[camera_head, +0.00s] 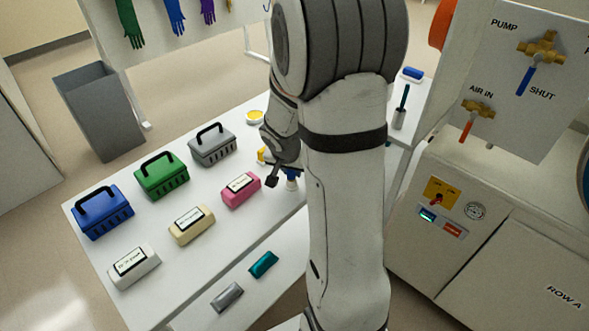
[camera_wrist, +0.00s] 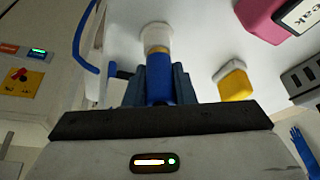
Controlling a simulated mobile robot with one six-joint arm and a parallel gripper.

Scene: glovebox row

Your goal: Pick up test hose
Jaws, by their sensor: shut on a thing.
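My gripper (camera_wrist: 158,78) is shut on a blue upright piece (camera_wrist: 158,90), which I take to be the test hose. The piece has a yellow band and a pale, cup-like end (camera_wrist: 157,38) against the white table. The two dark fingers stand on either side of it. In the head view the blue piece (camera_head: 291,175) shows only in part, below my gripper and beside my arm. A curved blue line (camera_wrist: 81,40) runs at the left of the wrist view; I cannot tell whether it joins the held piece.
A yellow-and-white object (camera_wrist: 235,82) and a pink labelled block (camera_head: 241,190) are close by. Blue (camera_head: 102,213), green (camera_head: 162,178) and grey (camera_head: 212,148) baskets line the white table (camera_head: 222,225). The glovebox cabinet (camera_head: 495,225) stands at the right. My arm hides the table's right part.

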